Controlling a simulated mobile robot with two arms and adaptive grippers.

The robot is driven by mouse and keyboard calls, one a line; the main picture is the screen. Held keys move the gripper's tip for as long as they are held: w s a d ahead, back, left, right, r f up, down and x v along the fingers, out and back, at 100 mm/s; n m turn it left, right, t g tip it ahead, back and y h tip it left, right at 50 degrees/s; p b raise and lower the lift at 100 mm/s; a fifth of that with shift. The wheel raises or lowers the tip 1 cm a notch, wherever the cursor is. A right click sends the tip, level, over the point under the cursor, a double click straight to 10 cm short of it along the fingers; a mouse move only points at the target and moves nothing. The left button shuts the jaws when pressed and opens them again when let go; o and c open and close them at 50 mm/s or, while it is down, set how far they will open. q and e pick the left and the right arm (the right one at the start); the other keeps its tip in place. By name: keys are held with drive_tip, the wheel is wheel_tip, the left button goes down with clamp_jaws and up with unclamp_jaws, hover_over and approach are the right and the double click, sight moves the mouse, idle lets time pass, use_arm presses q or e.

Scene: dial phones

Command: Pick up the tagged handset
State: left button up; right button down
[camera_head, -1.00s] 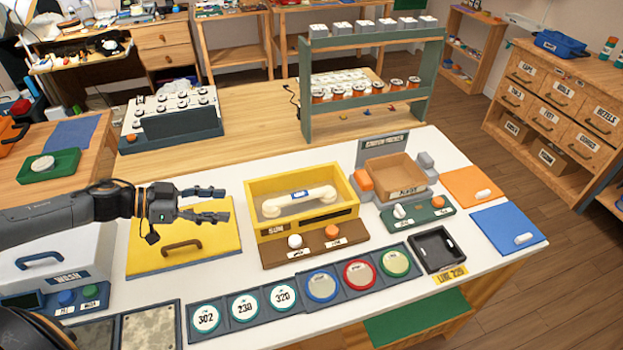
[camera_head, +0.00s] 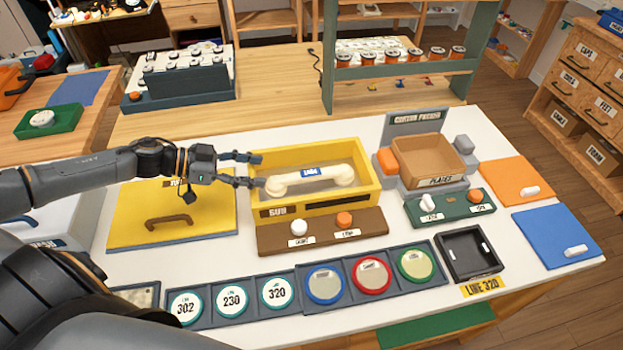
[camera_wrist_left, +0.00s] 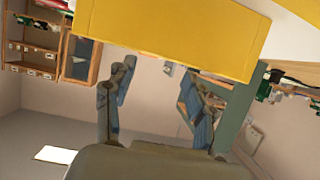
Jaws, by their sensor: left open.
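The tagged handset (camera_head: 310,179) is cream-coloured with a blue and white tag on its middle. I cannot tell whether the fingers touch the box. The left wrist view shows the two open fingers (camera_wrist_left: 152,98) below a yellow panel, and the handset is not seen there. My right gripper is not in view.
A brown panel (camera_head: 320,235) with two knobs stands in front of the yellow box. A yellow lid (camera_head: 140,222) with a handle lies left. Numbered discs (camera_head: 232,299) line the front edge. A black tray (camera_head: 470,245) and a brown box (camera_head: 428,160) stand right.

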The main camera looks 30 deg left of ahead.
sight(306, 173)
use_arm(q)
drive_tip(key=x, duration=0.5)
drive_tip(key=shift+w+d, duration=0.2)
drive_tip(key=shift+w, duration=0.1)
drive_tip(key=shift+w+d+f, duration=0.2)
drive_tip(key=shift+w+d, duration=0.05)
drive_tip(key=shift+d, duration=0.15)
drive_tip(key=x, duration=0.1)
drive_tip(key=p+x, duration=0.1)
drive_tip(key=x, duration=0.3)
drive_tip(key=shift+w+d+r+p, duration=0.15)
drive_tip(key=shift+w+r+p, duration=0.05)
drive_tip(key=shift+r+p, duration=0.1)
clamp_jaws()
